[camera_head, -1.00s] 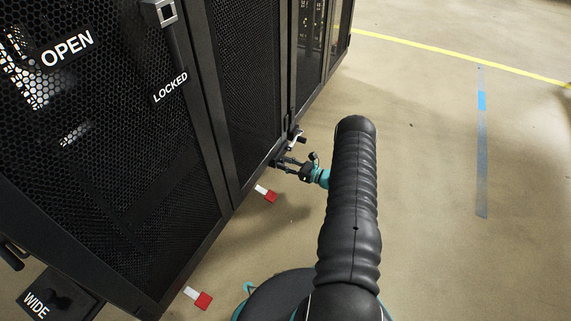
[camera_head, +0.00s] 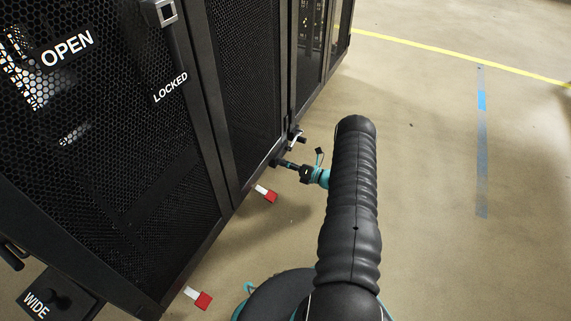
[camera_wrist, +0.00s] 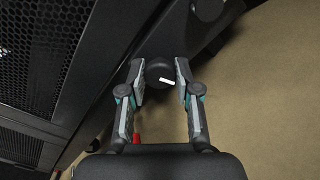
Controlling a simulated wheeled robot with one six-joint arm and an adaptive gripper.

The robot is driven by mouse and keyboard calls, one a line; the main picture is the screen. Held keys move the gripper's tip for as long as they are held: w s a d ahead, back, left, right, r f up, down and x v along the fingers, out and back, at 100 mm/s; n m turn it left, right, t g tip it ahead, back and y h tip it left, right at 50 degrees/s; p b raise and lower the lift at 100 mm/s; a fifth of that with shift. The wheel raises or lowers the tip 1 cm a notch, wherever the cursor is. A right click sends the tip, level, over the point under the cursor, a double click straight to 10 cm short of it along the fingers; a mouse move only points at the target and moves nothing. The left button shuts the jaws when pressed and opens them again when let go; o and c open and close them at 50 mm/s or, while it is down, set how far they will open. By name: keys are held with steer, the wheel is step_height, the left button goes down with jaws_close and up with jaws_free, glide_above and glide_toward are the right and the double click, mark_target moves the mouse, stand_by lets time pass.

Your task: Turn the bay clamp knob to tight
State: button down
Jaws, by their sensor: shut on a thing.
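The bay clamp knob (camera_wrist: 158,71) is round and black with a short white mark, low on the rack's side in the wrist view. The knob is too small and covered there to make out. No label for tight is legible.
The black mesh-doored rack (camera_head: 250,90) fills the left side. A metal-and-black fitting (camera_head: 297,137) sits just beyond my gripper. Red-and-white floor markers (camera_head: 266,193) lie along the rack's foot. The floor (camera_head: 430,180) to the right is clear.

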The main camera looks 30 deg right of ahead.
steer(key=shift+m, duration=0.6)
steer(key=c, duration=0.8)
jaws_free()
steer(key=v, duration=1.2)
